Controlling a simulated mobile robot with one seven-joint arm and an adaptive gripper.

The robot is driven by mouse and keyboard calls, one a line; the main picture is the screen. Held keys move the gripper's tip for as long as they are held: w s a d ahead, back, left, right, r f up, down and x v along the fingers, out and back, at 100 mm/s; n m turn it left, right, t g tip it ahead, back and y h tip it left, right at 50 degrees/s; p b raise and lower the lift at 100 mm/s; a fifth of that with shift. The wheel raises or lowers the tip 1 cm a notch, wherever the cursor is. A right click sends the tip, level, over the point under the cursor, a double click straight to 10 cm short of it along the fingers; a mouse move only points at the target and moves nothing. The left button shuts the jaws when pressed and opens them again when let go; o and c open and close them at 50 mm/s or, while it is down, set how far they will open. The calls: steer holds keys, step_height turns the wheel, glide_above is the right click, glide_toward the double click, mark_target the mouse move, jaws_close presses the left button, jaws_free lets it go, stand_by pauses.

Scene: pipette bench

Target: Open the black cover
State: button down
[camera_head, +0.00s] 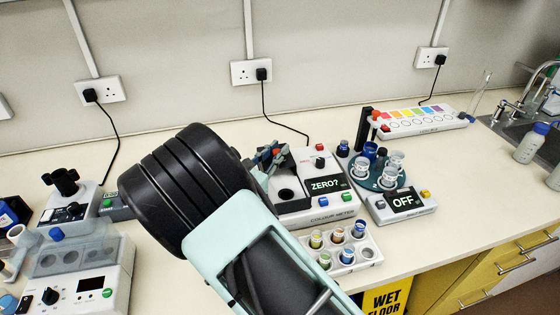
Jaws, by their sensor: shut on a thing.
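The colour meter (325,205) stands on the bench right of my arm, with a screen reading "ZERO?" and a dark round opening (286,194) in its top. My gripper (268,158) is at the meter's back left corner, partly hidden behind my own arm. Its fingers are shut on a small dark part, which appears to be the black cover (282,159). The cover's outline and its exact tilt are hard to make out, as the fingers and arm hide most of it.
A rack of vials (368,252) stands in front of the meter. A teal carousel with beakers (379,181) and a unit reading "OFF" (402,204) are to its right. A white machine (80,275) is at the left. Bare bench lies behind the meter.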

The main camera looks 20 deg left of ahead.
steer(key=c, duration=1.8)
jaws_free()
steer(key=v, duration=1.2)
steer(key=shift+s, duration=0.1)
